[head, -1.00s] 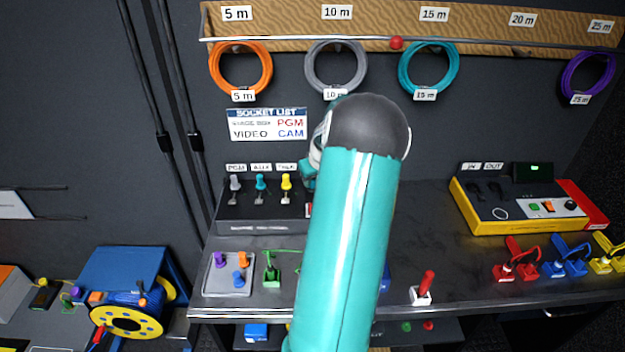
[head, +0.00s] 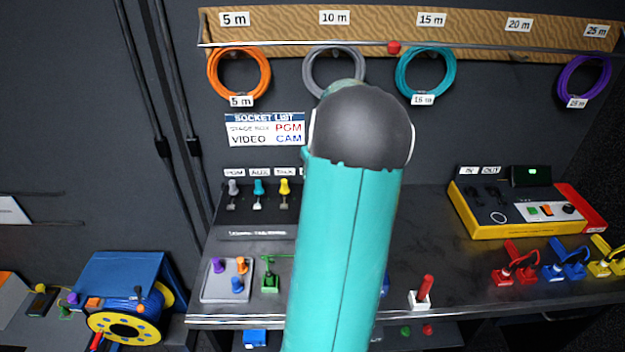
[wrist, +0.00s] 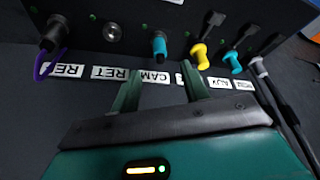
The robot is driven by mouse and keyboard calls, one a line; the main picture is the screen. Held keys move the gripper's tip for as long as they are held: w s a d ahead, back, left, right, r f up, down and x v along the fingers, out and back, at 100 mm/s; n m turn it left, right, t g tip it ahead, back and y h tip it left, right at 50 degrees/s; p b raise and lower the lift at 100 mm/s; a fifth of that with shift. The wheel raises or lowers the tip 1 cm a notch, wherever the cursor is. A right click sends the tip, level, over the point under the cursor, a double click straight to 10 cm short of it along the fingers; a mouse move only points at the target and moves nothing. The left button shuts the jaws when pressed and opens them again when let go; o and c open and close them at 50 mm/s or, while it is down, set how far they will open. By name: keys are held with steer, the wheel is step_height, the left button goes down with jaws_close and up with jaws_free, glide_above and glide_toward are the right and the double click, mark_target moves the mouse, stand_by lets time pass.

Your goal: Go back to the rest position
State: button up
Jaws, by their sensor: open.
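My gripper (wrist: 162,92) shows in the wrist view with its two green fingers apart and nothing between them. It is in front of a dark panel of sockets (wrist: 113,32), with white labels below the plugs. A teal plug (wrist: 159,46) and a yellow plug (wrist: 200,54) are in front of the fingertips, apart from them. In the head view my teal arm rises through the middle of the picture, and its dark rounded joint hides the gripper.
A counter (head: 440,287) holds a grey tray of plugs (head: 212,291), a yellow-edged tester (head: 520,208) and red, blue and yellow clamps. Coiled cables, including an orange coil (head: 212,78), hang above. A blue reel (head: 125,285) stands at lower left.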

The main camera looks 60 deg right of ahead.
steer(key=v, duration=0.5)
steer(key=shift+r, duration=0.1)
steer(key=shift+a, duration=0.1)
steer(key=w+a+r+n, duration=0.1)
steer(key=w+a+r, duration=0.25)
steer(key=a, duration=0.65)
steer(key=w+a+r+n, duration=0.1)
steer(key=w+a+r, duration=0.1)
steer(key=w+a, duration=0.5)
steer(key=w+a+r+n, duration=0.2)
steer(key=w+a, duration=0.1)
steer(key=a, duration=0.9)
steer(key=s+a+n+t+y, duration=0.1)
steer(key=s+a, duration=0.4)
steer(key=a, duration=0.7)
steer(key=s+a+n+t+y, duration=0.1)
steer(key=s+a, duration=0.4)
steer(key=a, duration=0.8)
steer(key=shift+a+n+y, duration=0.25)
steer(key=shift+n+y, duration=0.05)
steer(key=shift+n, duration=0.3)
steer(key=shift+c, duration=1)
